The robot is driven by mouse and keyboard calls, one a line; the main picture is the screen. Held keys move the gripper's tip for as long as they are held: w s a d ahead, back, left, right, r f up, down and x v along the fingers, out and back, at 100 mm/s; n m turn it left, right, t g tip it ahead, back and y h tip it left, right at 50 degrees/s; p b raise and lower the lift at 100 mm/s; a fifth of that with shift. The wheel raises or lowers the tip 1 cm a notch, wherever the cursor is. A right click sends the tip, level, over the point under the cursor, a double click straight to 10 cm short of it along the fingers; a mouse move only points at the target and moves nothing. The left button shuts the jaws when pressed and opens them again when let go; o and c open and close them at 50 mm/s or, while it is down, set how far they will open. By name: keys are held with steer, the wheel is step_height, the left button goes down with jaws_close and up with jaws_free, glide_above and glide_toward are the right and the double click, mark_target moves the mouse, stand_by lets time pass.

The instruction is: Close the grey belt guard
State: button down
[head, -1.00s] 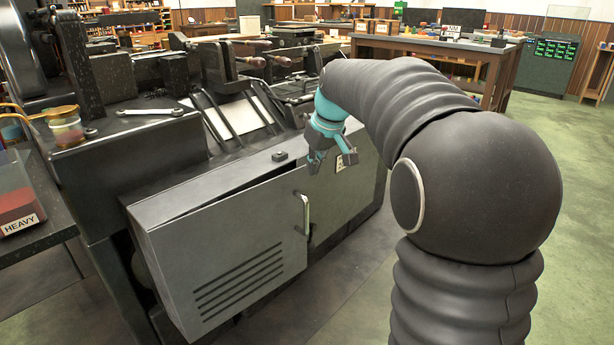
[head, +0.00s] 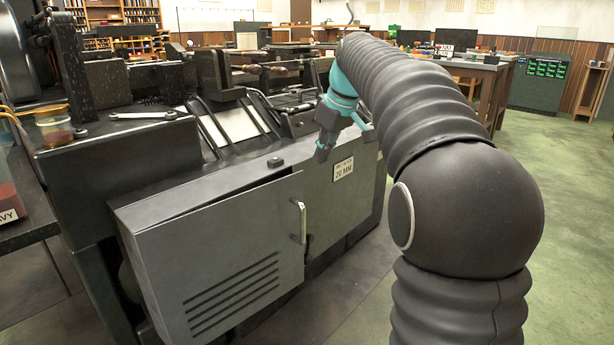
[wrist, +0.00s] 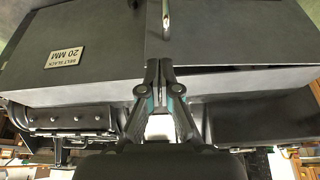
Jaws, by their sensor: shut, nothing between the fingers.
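The grey belt guard (head: 215,265) is a slotted, hinged panel on the front of the machine, with an upright bar handle (head: 300,222) near its right edge. It stands slightly ajar: a dark wedge-shaped gap shows along its top edge. In the wrist view the guard (wrist: 235,45) is at the right, upside down, with its handle (wrist: 165,18) at the top. My gripper (head: 322,155) is shut and empty, above and to the right of the handle. In the wrist view its fingertips (wrist: 158,66) are together near the guard's free edge; I cannot tell whether they touch it.
A "20 MM" label (head: 343,169) is on the fixed panel right of the guard. A small dark block (head: 274,162) and a wrench (head: 143,115) lie on the machine's top. A dark side table (head: 25,220) stands at the left. The green floor (head: 560,220) at the right is clear.

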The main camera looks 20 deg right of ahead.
mark_target(300, 177)
steer(key=shift+w+a+f+b, duration=0.25)
steer(key=shift+w+a+f, duration=0.35)
steer(key=shift+w+f, duration=0.75)
steer(key=shift+w+a+f+b, duration=0.3)
steer(key=shift+w+a+f, duration=0.45)
steer(key=shift+f, duration=0.95)
steer(key=shift+w+a+f+b, duration=0.25)
steer(key=shift+w+a+f, duration=0.2)
steer(key=shift+w+f, duration=0.95)
steer(key=shift+s+f, duration=0.1)
